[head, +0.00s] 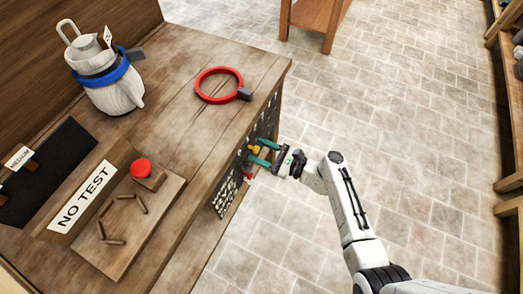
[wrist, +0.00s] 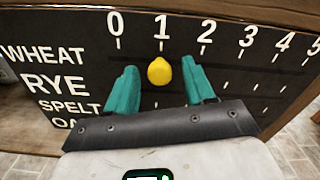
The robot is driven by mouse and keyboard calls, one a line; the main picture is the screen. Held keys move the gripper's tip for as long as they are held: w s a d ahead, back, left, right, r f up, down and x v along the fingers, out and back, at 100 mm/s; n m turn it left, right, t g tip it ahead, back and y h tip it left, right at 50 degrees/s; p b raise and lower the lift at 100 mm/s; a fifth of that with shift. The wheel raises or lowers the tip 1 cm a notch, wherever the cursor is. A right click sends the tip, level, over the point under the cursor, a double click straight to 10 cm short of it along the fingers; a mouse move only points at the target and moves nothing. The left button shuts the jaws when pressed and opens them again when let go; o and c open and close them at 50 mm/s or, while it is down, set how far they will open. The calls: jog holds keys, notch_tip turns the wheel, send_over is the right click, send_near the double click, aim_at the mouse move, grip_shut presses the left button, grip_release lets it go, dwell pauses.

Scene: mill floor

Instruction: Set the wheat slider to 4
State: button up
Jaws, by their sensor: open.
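The slider board (wrist: 60,30) is a dark panel on the front of the wooden bench, with white numbers 0 to 5 along its top and the row labels WHEAT, RYE, SPELT and a partly hidden one at left. A yellow knob (wrist: 159,71) sits under the 1, on the top row level with WHEAT; it also shows in the head view (head: 254,149). My gripper (wrist: 160,88) is open, its teal fingers on either side of the yellow knob with gaps between. In the head view my gripper (head: 262,152) is at the bench front. The lower rows are partly hidden behind my gripper.
On the bench top (head: 185,75) are a red ring (head: 201,92), a white jug with a blue band (head: 109,92), a red button (head: 141,168) and a NO TEST sign (head: 82,197). The tiled floor right of the bench is open. A wooden table (head: 316,14) stands behind.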

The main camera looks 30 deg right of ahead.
grip_shut()
dwell(0.4)
